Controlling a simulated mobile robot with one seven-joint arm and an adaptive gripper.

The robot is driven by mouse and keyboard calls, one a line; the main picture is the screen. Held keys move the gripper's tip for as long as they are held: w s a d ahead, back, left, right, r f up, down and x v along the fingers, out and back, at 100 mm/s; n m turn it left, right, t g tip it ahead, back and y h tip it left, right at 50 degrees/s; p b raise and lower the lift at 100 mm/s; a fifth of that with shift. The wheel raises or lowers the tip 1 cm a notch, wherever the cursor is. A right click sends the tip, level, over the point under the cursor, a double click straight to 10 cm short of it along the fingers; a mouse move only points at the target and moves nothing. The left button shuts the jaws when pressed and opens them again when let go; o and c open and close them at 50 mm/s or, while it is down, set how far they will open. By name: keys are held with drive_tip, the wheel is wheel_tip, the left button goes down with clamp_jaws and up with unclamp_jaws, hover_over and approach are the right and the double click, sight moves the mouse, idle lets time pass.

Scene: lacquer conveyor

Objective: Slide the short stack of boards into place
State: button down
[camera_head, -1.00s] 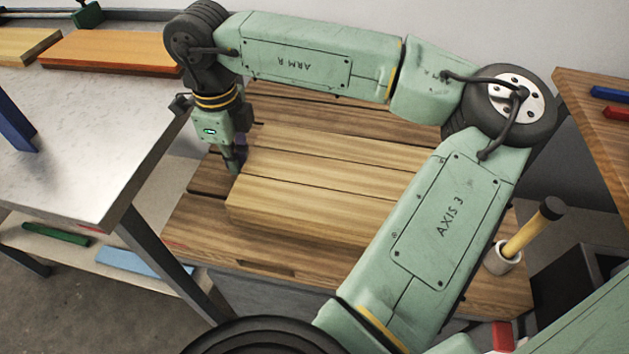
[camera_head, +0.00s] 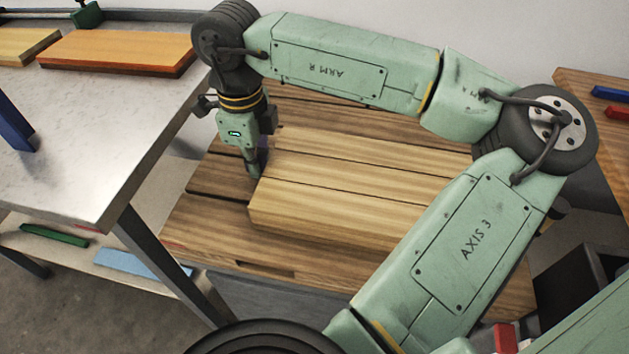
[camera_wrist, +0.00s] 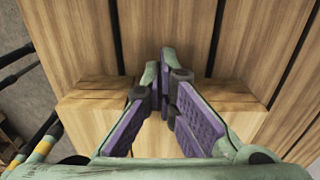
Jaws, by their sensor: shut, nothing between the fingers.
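The short stack of pale boards (camera_head: 345,190) lies flat on a darker slatted wooden platform (camera_head: 205,222). My forearm hides its right end. My gripper (camera_head: 256,170) points down at the left end of the stack, with its fingertips low beside that end face and seemingly against it. In the wrist view my gripper (camera_wrist: 166,85) has its purple-padded fingers closed together with no board between them. The stack's end (camera_wrist: 95,115) shows on both sides of the fingers, and the platform's slats (camera_wrist: 165,25) lie beyond.
A metal table (camera_head: 95,130) with orange boards (camera_head: 115,50) stands at the left, close to my gripper. A wooden bench (camera_head: 590,115) stands at the right. Bare platform lies left of the stack and behind it.

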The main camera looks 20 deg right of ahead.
drive_tip(key=shift+s+d, duration=0.4)
drive_tip(key=shift+d, duration=0.1)
drive_tip(key=shift+w+a+b, duration=0.35)
drive_tip(key=shift+w+a, duration=0.2)
drive_tip(key=shift+a, duration=0.2)
drive_tip(key=shift+w+a+r, duration=0.1)
wheel_tip(320, 180, up, 6)
drive_tip(key=p, duration=0.3)
